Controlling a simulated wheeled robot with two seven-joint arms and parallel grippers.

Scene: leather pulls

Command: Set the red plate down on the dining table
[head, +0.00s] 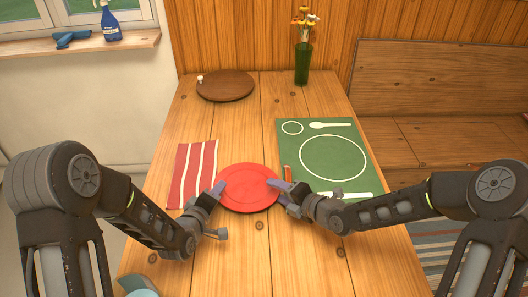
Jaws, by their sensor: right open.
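The red plate (249,193) looks flat, level and empty over the middle of the wooden dining table (250,135), between the striped napkin and the green placemat. I cannot tell whether it touches the table. My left gripper (217,190) is at the plate's left rim, its fingertips overlapping the edge; whether its jaws are closed on the rim is unclear. My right gripper (276,186) is open at the plate's right rim, with its fingertips at the edge.
A red-and-white striped napkin (194,172) lies left of the plate. A green placemat (290,134) with printed outlines lies to the right. A round wooden board (226,86) and a vase of flowers (303,62) stand at the back. The table between them is clear.

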